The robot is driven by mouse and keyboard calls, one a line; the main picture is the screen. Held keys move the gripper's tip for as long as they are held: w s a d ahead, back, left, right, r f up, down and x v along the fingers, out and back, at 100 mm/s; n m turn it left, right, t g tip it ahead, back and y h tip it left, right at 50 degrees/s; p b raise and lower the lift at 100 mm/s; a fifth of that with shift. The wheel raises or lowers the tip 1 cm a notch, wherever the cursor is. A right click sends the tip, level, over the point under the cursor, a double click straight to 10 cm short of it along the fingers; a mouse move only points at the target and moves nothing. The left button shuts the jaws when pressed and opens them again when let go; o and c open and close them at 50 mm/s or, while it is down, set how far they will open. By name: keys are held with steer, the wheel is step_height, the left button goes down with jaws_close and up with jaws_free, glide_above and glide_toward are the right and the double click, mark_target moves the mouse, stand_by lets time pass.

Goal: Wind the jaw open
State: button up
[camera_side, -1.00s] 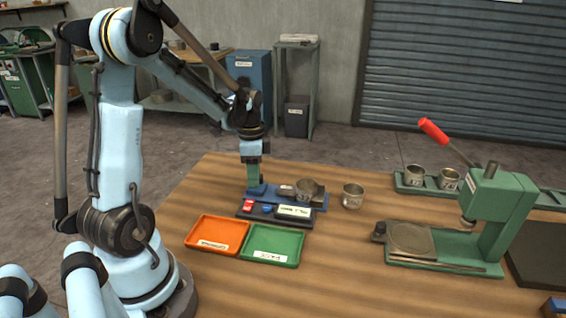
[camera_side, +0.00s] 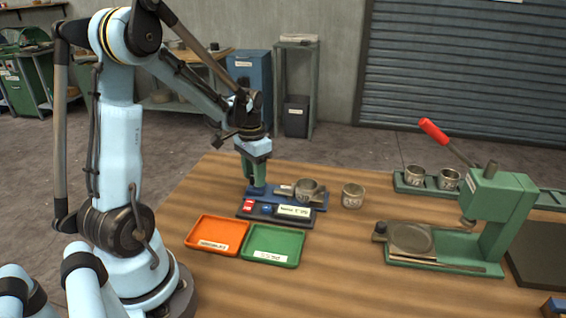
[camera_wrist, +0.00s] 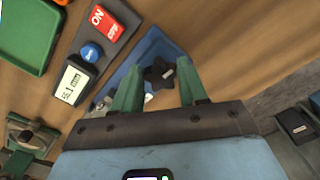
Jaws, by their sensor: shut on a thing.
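My gripper (camera_side: 256,188) points down at the left end of the blue jaw fixture (camera_side: 318,204). In the wrist view its two green fingers (camera_wrist: 160,88) stand either side of a dark star-shaped knob (camera_wrist: 158,75), and they are shut on it. The fixture's blue base (camera_wrist: 152,45) also shows there, partly hidden by the fingers. In the side view a grey metal cup (camera_side: 311,190) stands at the jaw; I cannot tell how wide the jaw is. The knob is hidden in the side view.
A control box with a red switch (camera_side: 248,205), blue button and display (camera_side: 294,211) sits before the fixture. Orange (camera_side: 216,233) and green (camera_side: 272,245) trays lie in front. Another cup (camera_side: 353,196) stands right; a green press (camera_side: 490,220) is farther right.

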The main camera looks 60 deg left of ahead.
steer(key=n, duration=0.4)
steer(key=shift+d+n, duration=0.15)
steer(key=shift+n, duration=0.15)
steer(key=n, duration=0.4)
steer(key=shift+w+n, duration=0.1)
steer(key=shift+n, duration=0.2)
steer(key=n, duration=0.4)
steer(key=shift+w+d+n, duration=0.1)
steer(key=shift+w+n, duration=0.05)
steer(key=shift+n, duration=0.15)
steer(key=shift+w+n, duration=0.1)
steer(key=shift+n, duration=2.1)
steer(key=o, duration=1.1)
steer(key=shift+c, duration=0.2)
step_height(320, 180, up, 12)
